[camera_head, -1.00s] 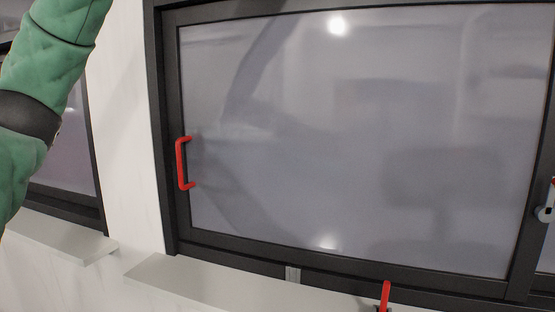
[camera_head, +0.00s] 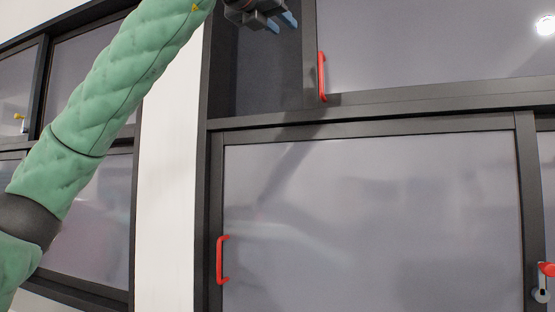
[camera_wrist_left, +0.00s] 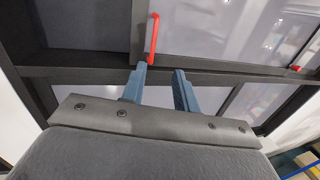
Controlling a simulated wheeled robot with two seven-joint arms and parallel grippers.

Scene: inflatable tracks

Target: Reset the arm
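My left arm (camera_head: 130,75), in a green quilted sleeve, reaches up from the lower left of the head view. Its gripper (camera_head: 281,22) is at the top edge, with two blue fingers apart and nothing between them. In the left wrist view the fingers (camera_wrist_left: 159,73) are also spread and empty. An upper window pane (camera_head: 430,50) has a red handle (camera_head: 321,77) on its left edge, just right of and below the gripper. This handle also shows in the left wrist view (camera_wrist_left: 152,38), beyond the fingers; I see no contact. My right gripper is not in view.
A lower window pane (camera_head: 370,220) carries a red handle (camera_head: 222,260) at its left. A red-handled latch (camera_head: 543,280) is at the right edge. A dark recess (camera_head: 267,75) lies left of the upper pane. A white wall strip (camera_head: 170,170) separates the left windows.

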